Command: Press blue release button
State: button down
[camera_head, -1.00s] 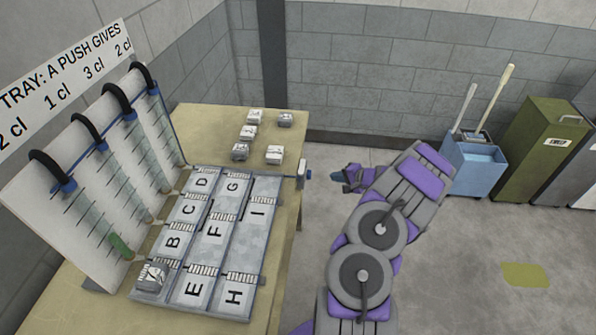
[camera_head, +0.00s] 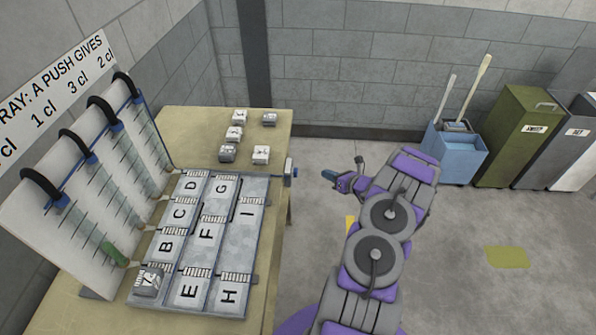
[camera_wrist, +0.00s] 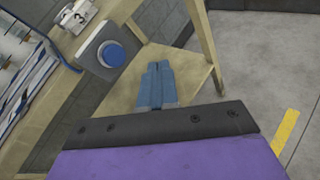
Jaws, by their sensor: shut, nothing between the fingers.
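The blue release button (camera_wrist: 111,54) is a round blue knob on a grey box (camera_wrist: 97,44) at the table's edge, upper left in the wrist view. In the head view the button (camera_head: 295,172) faces right from the small grey box (camera_head: 288,170) on the table's right side. My gripper (camera_wrist: 157,68) is shut and empty, its blue fingers together. In the wrist view the fingertips lie right of and slightly below the button. In the head view my gripper (camera_head: 326,174) is right of the button, apart from it, at about the same height in the picture.
The table (camera_head: 180,122) carries a lettered tray (camera_head: 250,215), several small grey blocks (camera_head: 261,153) and a board with tubes (camera_head: 60,220). A blue mop bucket (camera_head: 458,160) and an olive bin (camera_head: 515,140) stand at the far right. Open floor lies right of the table.

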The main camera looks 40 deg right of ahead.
aim_at(296, 173)
jog(key=m, duration=0.6)
jog(key=s+d+m+t+h+p, duration=0.1)
jog(key=m, duration=0.1)
jog(key=shift+s+f+m, duration=0.1)
jog(key=shift+f+m, duration=0.05)
jog(key=shift+m, duration=0.25)
jog(key=w+a+b, duration=0.1)
jog(key=w+a, duration=0.5)
jog(key=shift+w, duration=0.15)
jog(key=shift+a, duration=0.2)
dwell(2.0)
jog(key=shift+w+a, duration=0.25)
